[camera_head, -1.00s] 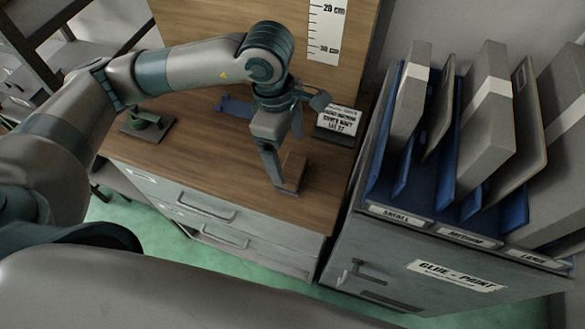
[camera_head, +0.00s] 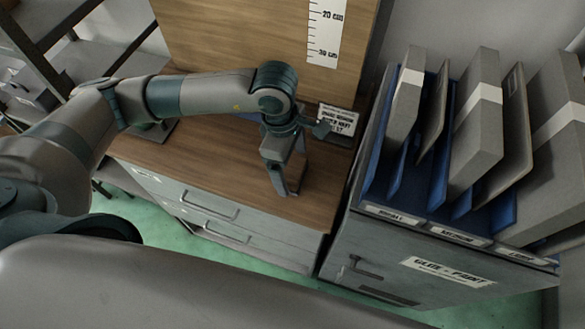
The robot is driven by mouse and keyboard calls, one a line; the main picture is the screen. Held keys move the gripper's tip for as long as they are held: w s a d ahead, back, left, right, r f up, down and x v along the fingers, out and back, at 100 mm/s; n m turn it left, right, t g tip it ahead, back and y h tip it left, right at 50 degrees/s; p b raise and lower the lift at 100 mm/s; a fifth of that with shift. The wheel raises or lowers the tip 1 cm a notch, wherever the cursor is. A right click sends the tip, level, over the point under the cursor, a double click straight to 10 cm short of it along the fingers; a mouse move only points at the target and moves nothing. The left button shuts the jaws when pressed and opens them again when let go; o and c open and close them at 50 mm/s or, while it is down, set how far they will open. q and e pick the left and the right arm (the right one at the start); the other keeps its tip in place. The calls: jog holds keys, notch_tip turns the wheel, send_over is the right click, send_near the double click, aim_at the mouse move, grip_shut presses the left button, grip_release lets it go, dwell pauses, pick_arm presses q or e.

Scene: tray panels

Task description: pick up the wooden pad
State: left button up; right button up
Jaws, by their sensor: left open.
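My left gripper (camera_head: 287,190) points down over the front right part of the wooden worktop. It is open, with its fingers low near the worktop surface. The wooden pad, a small brown block standing beside the fingers a moment ago, is now hidden or nearly hidden behind and between them. I cannot tell whether the fingers touch it. My right gripper is not in view.
The worktop (camera_head: 215,165) sits on a grey drawer cabinet (camera_head: 215,225). A lettered sign (camera_head: 338,120) stands behind the gripper. A blue rack (camera_head: 443,190) of grey panels stands close on the right. A ruler (camera_head: 325,30) hangs on the back board.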

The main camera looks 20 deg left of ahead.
aim_at(292, 168)
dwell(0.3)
pick_arm(q)
jog(key=c, duration=1.2)
jog(key=shift+r, duration=0.1)
jog(key=shift+r+b, duration=0.4)
jog(key=shift+r, duration=0.2)
notch_tip(292, 168, up, 9)
jog(key=b, duration=0.3)
jog(key=shift+f, duration=0.15)
